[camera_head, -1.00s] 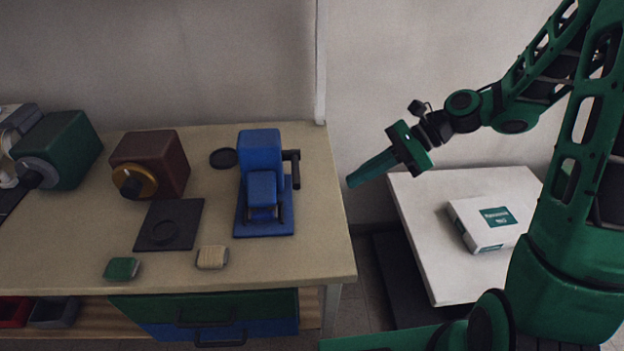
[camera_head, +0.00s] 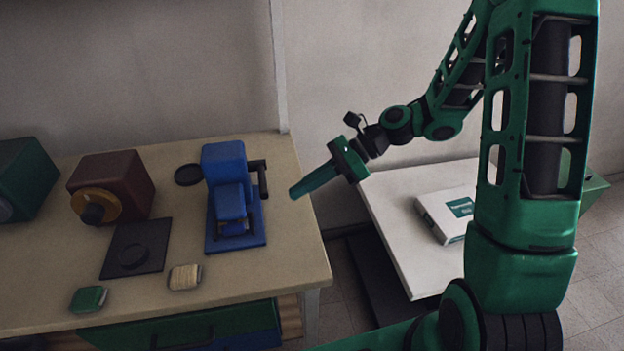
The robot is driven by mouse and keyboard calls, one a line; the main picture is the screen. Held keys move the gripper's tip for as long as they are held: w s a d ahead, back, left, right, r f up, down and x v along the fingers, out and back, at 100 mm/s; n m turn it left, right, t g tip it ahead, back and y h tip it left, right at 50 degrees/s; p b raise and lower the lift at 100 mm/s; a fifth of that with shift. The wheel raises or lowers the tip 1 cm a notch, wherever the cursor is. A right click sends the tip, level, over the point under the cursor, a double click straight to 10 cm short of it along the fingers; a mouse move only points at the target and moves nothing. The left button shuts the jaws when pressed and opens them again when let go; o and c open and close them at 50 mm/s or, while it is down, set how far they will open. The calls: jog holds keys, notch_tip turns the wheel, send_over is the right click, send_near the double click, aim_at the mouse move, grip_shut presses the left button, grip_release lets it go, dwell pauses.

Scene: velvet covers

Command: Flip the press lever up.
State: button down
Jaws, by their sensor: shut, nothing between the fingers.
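A blue press (camera_head: 223,165) stands on its blue base near the right end of the tan workbench (camera_head: 265,293). Its dark press lever (camera_head: 262,178) is on the press's right side, with a bar hanging down from a short arm. My green gripper (camera_head: 293,194) is shut and empty. It is in the air to the right of the press and lever, apart from them, pointing left and down. It appears near the bench's right edge.
A brown machine with an orange dial (camera_head: 120,180), a black mat (camera_head: 137,248), a green block (camera_head: 89,299) and a beige block (camera_head: 185,277) are on the bench. A white table (camera_head: 395,215) with a white box (camera_head: 446,213) stands to the right.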

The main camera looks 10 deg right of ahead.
jog(key=x, duration=0.5)
jog(key=shift+s+a, duration=0.1)
jog(key=shift+w+a+r, duration=0.1)
jog(key=shift+a+r, duration=0.1)
jog(key=shift+r, duration=0.4)
jog(key=shift+w+a+r, duration=0.15)
jog(key=shift+a+r, duration=0.05)
jog(key=shift+r, duration=0.35)
jog(key=shift+w+a+r, duration=0.1)
jog(key=shift+a+r, duration=0.1)
jog(key=shift+r, duration=0.4)
